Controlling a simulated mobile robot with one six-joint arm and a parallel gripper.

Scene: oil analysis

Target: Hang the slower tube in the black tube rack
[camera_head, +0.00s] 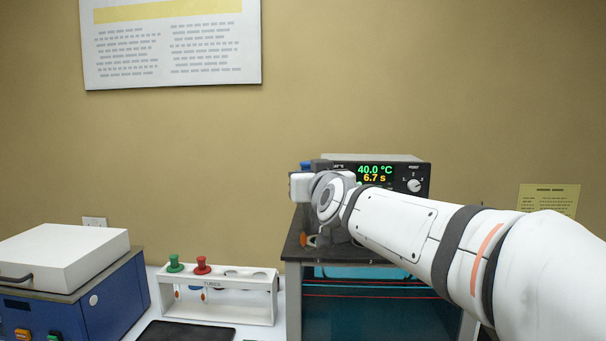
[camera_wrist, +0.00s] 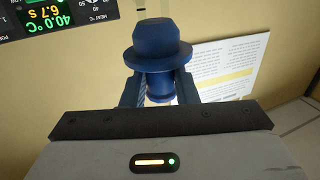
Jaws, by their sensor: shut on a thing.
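My gripper (camera_wrist: 159,92) is shut on a tube with a blue stopper (camera_wrist: 158,48). The wide blue collar sits just above the fingers, and most of the tube below is hidden by the gripper body. In the head view a bit of the blue stopper (camera_head: 305,166) shows behind my wrist, above the left side of the bath. A white rack marked TUBES (camera_head: 225,290) holds a green-stoppered tube (camera_head: 175,264) and a red-stoppered tube (camera_head: 202,265); its right-hand holes look empty. I cannot make out a black tube rack.
The heated bath (camera_head: 362,310) has a dark top and teal liquid; its control box (camera_head: 420,170) reads 40.0 °C and 6.7 s. An orange piece (camera_head: 308,240) shows at its left. A blue instrument (camera_head: 110,297) stands far left. A black mat (camera_head: 185,332) lies before the white rack.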

